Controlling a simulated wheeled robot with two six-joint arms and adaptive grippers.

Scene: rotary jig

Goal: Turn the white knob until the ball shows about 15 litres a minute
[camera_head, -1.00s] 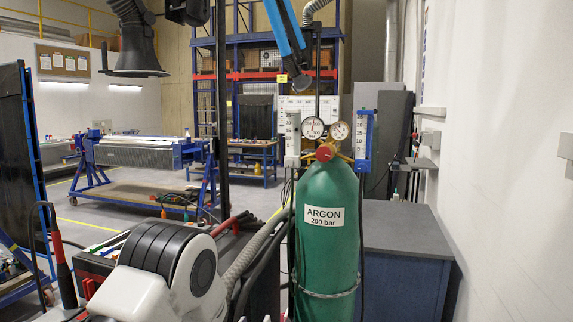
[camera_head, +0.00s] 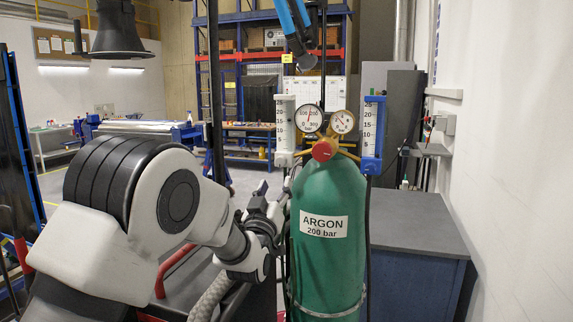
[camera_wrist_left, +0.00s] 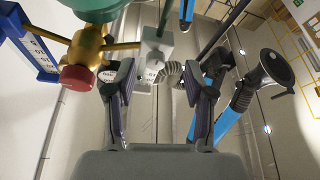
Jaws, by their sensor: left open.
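The white flowmeter (camera_head: 284,130) with a scale tube stands left of the gauges above the green ARGON cylinder (camera_head: 328,235). Its white lower body (camera_head: 284,159) shows in the head view; in the wrist view a white block (camera_wrist_left: 157,43) lies ahead between the fingers. I cannot make out the ball. My left gripper (camera_head: 268,190) is open just below and left of this flowmeter, fingers pointing up; in the wrist view its fingers (camera_wrist_left: 157,85) are apart with nothing held between them. My right gripper is out of view.
A red knob (camera_head: 323,150) on brass fittings sits beside the white flowmeter; a blue flowmeter (camera_head: 372,135) stands right of it. Two round gauges (camera_head: 326,121) are between them. A grey-topped cabinet (camera_head: 418,222) stands right of the cylinder. A black hood (camera_head: 117,30) hangs upper left.

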